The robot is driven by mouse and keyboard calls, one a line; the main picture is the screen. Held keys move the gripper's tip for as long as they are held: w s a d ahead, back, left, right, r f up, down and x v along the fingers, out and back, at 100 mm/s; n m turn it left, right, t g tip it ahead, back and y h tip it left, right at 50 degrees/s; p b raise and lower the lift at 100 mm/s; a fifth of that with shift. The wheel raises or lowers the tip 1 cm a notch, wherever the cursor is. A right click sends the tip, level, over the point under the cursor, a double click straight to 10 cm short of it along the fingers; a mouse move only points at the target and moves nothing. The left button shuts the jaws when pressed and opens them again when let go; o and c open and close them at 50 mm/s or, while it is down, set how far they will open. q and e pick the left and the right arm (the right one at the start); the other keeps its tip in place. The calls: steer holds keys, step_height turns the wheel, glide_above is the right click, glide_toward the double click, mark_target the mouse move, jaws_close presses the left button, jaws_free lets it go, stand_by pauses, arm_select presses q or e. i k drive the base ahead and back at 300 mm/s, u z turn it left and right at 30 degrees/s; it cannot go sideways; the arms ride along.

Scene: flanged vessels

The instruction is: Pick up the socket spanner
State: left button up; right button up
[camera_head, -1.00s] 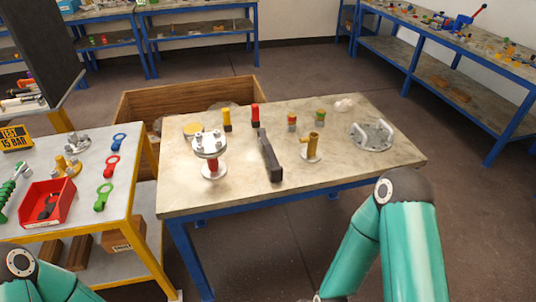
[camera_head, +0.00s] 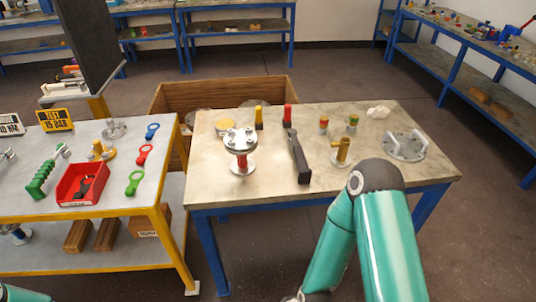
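I cannot tell for sure which thing is the socket spanner. A long dark bar-like tool (camera_head: 299,160) lies on the middle of the wooden-topped table (camera_head: 270,190), pointing away from me. A small dark tool (camera_head: 80,183) lies in a red bin (camera_head: 95,190) on the left workbench; its shape is too small to make out. My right arm rises from the bottom right in front of the table, and its gripper is out of the picture. Only a bit of my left arm shows in the bottom left corner; its gripper is out of view too.
On the table stand a flanged vessel (camera_head: 240,145), a brass fitting (camera_head: 341,152), a flange with handles (camera_head: 405,145) and small coloured items. A wooden crate (camera_head: 220,90) stands behind the table.

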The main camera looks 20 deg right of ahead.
mark_target(305, 173)
steer(key=z, duration=0.25)
steer(key=i, duration=0.2)
steer(key=u, duration=2.3)
steer(key=k, duration=2.35)
steer(key=u, duration=1.25)
steer(key=i, duration=0.1)
steer(key=z, duration=2.7)
steer(key=i, duration=1.05)
